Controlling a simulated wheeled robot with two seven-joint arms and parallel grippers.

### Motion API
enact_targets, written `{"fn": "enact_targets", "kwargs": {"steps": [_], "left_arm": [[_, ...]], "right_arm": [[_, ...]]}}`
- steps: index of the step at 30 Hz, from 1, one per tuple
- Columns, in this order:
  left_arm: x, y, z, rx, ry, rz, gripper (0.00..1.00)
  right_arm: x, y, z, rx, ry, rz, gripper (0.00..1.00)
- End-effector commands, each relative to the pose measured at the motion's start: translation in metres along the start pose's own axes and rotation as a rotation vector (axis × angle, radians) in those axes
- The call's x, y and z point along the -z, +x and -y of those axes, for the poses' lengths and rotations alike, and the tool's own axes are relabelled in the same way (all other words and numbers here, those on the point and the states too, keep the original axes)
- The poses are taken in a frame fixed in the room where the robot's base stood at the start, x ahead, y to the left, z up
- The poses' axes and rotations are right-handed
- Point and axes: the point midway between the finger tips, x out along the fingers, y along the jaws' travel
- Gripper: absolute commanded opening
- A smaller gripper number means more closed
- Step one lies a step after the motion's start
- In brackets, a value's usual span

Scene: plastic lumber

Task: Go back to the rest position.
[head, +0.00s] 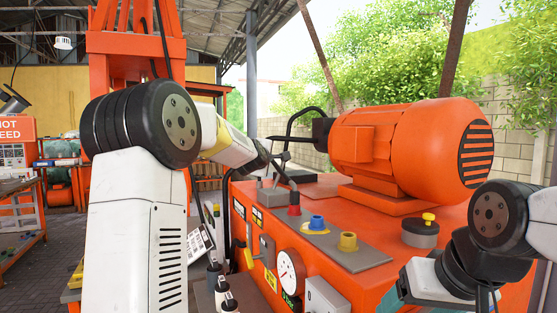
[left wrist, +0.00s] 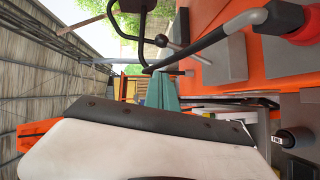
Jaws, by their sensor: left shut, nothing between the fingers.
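My left arm comes in from the left in the head view and reaches over the near edge of an orange machine (head: 375,265). My left gripper (head: 280,167) is at the end of that arm, above the back left part of the control panel, shut with nothing held. It is small and dark there, so its exact distance from the levers cannot be told. In the left wrist view a large white and black part fills the bottom.
A lever with a black knob (left wrist: 161,40) shows in the left wrist view. Open floor (head: 60,252) lies at the left.

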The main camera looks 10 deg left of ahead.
Motion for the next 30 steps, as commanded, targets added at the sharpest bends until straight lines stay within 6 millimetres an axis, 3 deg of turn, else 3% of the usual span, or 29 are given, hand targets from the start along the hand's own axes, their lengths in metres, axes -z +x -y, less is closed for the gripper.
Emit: {"fn": "enact_targets", "kwargs": {"steps": [10,14,17,20,23,30], "left_arm": [[0.0,-0.002,0.0,0.001,0.002,0.001,0.0],[-0.007,-0.022,0.0,0.028,0.064,0.035,0.0],[-0.022,-0.063,0.006,0.085,0.193,0.108,0.0],[-0.039,-0.123,0.026,0.164,0.376,0.215,0.0],[-0.054,-0.189,0.057,0.242,0.567,0.336,0.0],[-0.074,-0.341,0.151,0.39,0.967,0.63,0.0]], "right_arm": [[0.0,0.0,0.0,0.0,0.0,0.0,0.72],[0.0,0.0,0.0,0.0,0.0,0.0,0.72],[0.0,0.0,0.0,0.0,0.0,0.0,0.72],[0.0,0.0,0.0,0.0,0.0,0.0,0.72],[0.0,0.0,0.0,0.0,0.0,0.0,0.72],[0.0,0.0,0.0,0.0,0.0,0.0,0.72]]}}
